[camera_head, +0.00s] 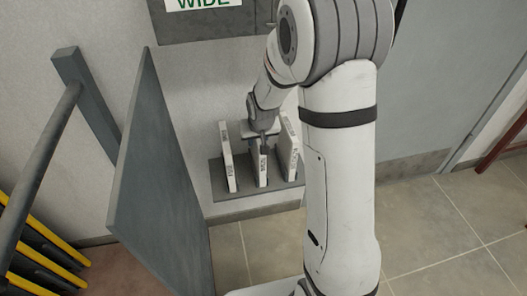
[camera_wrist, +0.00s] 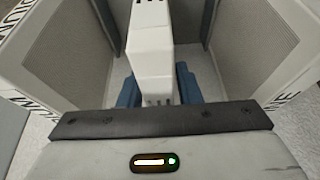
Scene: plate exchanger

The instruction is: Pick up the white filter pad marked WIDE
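Three white pads stand upright on the grey shelf in the head view: a left pad (camera_head: 227,160), a middle pad (camera_head: 262,170) and a right pad (camera_head: 289,148). Each has dark lettering on its near edge, too small to read surely, so I cannot tell which is marked WIDE. My gripper (camera_head: 263,143) points down at the top of the middle pad. In the wrist view, a white block (camera_wrist: 152,60) lies between the blue fingers of my gripper (camera_wrist: 158,90). Whether they press on it is unclear. Lettered panels, partly cut off, flank it on both sides.
The grey shelf (camera_head: 245,191) sits low against the wall. A sign reading WIDE (camera_head: 203,3) is on a grey panel above. A large grey upright panel (camera_head: 160,170) stands to the left of the shelf. Yellow and black bars (camera_head: 45,250) lie at lower left. Tiled floor is clear at right.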

